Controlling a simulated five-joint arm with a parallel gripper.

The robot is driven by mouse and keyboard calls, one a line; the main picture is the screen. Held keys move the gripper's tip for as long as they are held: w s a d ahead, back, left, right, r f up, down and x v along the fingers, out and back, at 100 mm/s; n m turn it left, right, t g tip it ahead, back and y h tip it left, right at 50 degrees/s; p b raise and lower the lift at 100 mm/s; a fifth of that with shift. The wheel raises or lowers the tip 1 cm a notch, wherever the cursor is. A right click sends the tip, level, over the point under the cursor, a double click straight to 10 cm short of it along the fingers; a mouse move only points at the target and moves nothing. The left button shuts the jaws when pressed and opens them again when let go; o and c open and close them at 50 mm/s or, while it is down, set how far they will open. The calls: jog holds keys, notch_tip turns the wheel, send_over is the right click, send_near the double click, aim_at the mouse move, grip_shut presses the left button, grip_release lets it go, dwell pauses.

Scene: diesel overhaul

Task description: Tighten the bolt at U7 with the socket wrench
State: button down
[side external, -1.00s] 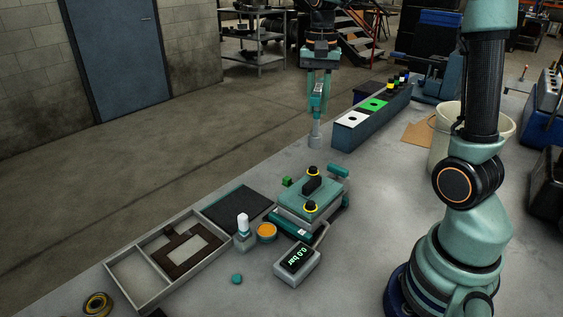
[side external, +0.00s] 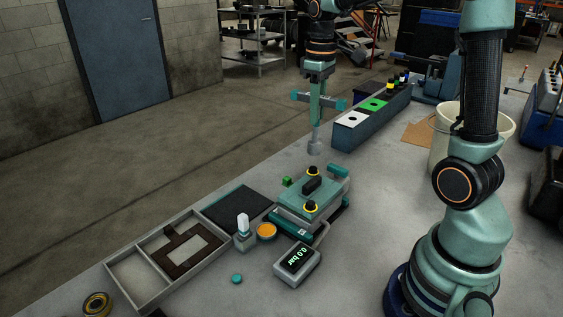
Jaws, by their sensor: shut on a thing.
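My gripper (side external: 318,92) hangs upright beyond the teal block and is shut on the socket wrench (side external: 315,147). The wrench has a teal cross handle and a shaft pointing straight down to a grey socket. The socket appears above and behind the teal block (side external: 318,195), apart from it. Two black bolt heads with yellow rings sit on the block, a far one (side external: 312,171) and a near one (side external: 311,206). No U7 label can be read, so I cannot tell which bolt is U7.
A blue-grey rack (side external: 369,124) with white and green top plates stands right of the wrench. A gauge (side external: 297,263) reading 0.0 bar, an orange-topped tin (side external: 267,231), a white-capped bottle (side external: 243,223) and a divided tray (side external: 148,291) lie nearer. A bucket (side external: 446,140) stands right.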

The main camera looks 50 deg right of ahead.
jog(key=n, duration=0.3)
jog(key=shift+f+n, duration=0.25)
jog(key=shift+n, duration=0.05)
jog(key=shift+f+n, duration=0.3)
jog(key=shift+n, duration=0.1)
jog(key=shift+f, duration=1.35)
jog(key=shift+f, duration=0.1)
